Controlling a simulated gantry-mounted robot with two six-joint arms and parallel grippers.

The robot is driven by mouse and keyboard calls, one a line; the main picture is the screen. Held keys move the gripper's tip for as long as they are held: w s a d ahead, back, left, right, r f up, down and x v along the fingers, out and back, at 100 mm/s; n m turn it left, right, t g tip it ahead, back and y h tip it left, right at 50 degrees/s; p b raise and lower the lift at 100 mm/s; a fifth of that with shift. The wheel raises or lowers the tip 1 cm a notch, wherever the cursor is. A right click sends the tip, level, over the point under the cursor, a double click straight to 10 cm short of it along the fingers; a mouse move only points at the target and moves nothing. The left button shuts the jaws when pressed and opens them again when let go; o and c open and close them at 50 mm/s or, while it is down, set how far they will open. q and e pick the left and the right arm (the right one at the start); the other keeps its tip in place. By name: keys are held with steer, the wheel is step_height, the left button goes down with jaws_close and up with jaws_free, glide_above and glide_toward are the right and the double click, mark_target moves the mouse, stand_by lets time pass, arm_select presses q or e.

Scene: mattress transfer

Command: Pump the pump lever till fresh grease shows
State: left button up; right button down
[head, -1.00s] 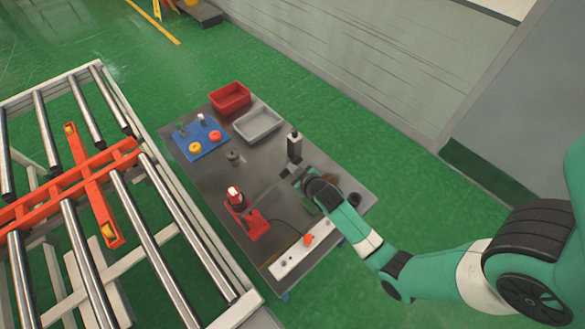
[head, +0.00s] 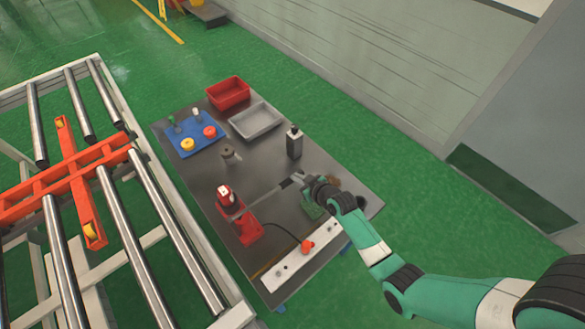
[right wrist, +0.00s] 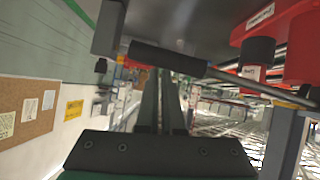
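The red grease pump (head: 226,197) stands upright on the dark workbench (head: 198,200), with a red base beside it. Its grey pump lever (head: 264,199) reaches out to the right. My right gripper (head: 298,180) is at the lever's outer end. In the right wrist view the lever's black grip (right wrist: 168,58) crosses my right fingertips, which look close together and are partly hidden by it. The red pump body (right wrist: 290,40) hangs at upper right in that view. A thin dark hose runs from the pump to an orange fitting (head: 307,245) on a pale bar (head: 285,268). No grease is discernible. My left gripper is not in view.
A red bin (head: 228,92), a grey tray (head: 255,122), a blue mat (head: 185,142) with small parts and a dark bottle (head: 294,142) stand on the bench. A roller conveyor (head: 190,250) is close on the left. A wall stands behind at right.

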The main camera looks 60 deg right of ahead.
steer(key=shift+s+a+f+g, duration=0.1)
steer(key=shift+s+f+g, duration=0.1)
steer(key=shift+f, duration=0.25)
steer(key=shift+s+a+f+g, duration=0.1)
steer(key=shift+s+f, duration=0.05)
steer(key=shift+f, duration=0.3)
steer(key=s+a+r+p, duration=0.1)
steer(key=s+r+p, duration=0.5)
steer(key=r, duration=0.5)
steer(key=shift+s+a, duration=0.25)
steer(key=shift+s, duration=0.85)
steer(key=shift+r, duration=0.1)
